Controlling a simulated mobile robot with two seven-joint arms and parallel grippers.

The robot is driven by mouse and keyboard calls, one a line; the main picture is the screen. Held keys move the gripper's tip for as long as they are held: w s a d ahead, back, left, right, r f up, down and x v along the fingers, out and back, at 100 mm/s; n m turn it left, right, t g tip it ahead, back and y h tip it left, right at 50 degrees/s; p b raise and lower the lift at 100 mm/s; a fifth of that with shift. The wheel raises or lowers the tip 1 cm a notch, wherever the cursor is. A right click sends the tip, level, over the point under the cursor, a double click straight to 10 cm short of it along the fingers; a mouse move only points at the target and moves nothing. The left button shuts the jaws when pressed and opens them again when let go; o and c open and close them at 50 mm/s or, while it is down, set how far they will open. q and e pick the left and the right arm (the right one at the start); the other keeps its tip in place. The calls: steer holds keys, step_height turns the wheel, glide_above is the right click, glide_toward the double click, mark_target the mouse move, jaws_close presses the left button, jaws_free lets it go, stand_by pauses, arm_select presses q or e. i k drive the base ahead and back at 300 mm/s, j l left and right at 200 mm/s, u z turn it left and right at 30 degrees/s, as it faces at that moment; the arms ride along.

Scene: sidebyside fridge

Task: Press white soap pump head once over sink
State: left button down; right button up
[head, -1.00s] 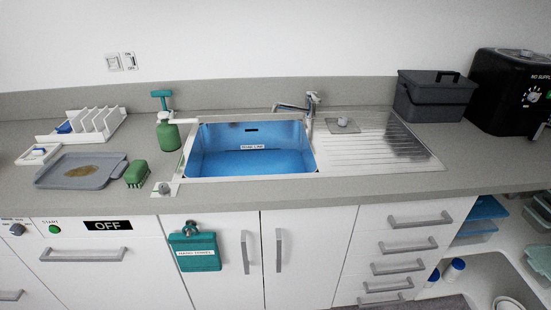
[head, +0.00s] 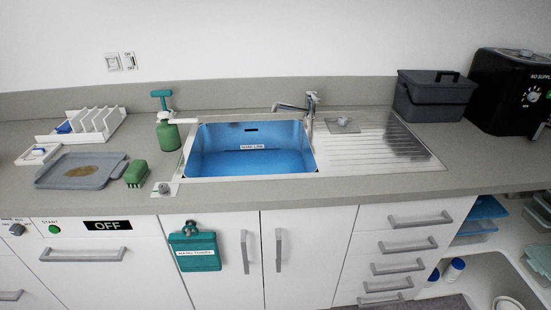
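A green soap bottle (head: 167,136) stands upright on the counter at the left rear corner of the sink. Its white pump head (head: 168,117) has a spout that points right, toward the sink. A teal T-shaped handle (head: 161,97) rises behind or above the bottle; how it joins is unclear. The sink (head: 250,151) has a metal rim and a blue inside, and looks empty. Neither of my grippers shows in the head view.
A grey tray (head: 82,171) and green brush (head: 136,173) lie left of the sink. A white rack (head: 85,123) stands behind them. The faucet (head: 309,110) is at the sink's right rear. A grey box (head: 433,97) and black appliance (head: 510,92) stand far right.

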mark_target(163, 115)
steer(key=i+j+z, duration=0.15)
steer(key=j+z, duration=0.35)
steer(key=j, duration=0.4)
steer(key=j+z, duration=0.45)
steer(key=j, duration=0.45)
